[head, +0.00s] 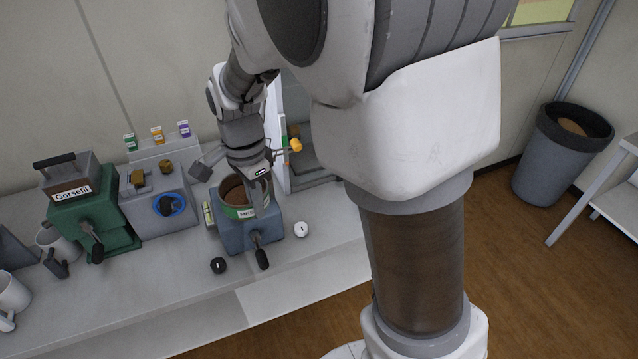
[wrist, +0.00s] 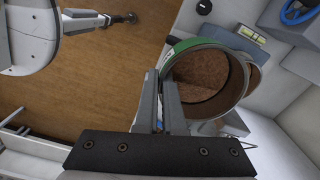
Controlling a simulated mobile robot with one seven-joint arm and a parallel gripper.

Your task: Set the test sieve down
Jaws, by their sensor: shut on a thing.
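The test sieve (head: 240,211) is a round brown-walled ring with a green labelled band. It shows large in the wrist view (wrist: 219,103), with brown grainy matter inside. My gripper (head: 262,192) is shut on its rim; in the wrist view the two fingers (wrist: 163,90) pinch the rim at its left side. In the head view the sieve is over the blue-grey device (head: 236,238) with a black-handled crank on the bench. I cannot tell whether it touches the device. My gripper and wrist hide part of the sieve.
A green box labelled Gorsefil (head: 75,215) and a grey unit with a blue ring (head: 150,212) stand to the left. A black knob (head: 218,265) and a white dial (head: 301,229) flank the device. The bench front (head: 185,300) is clear.

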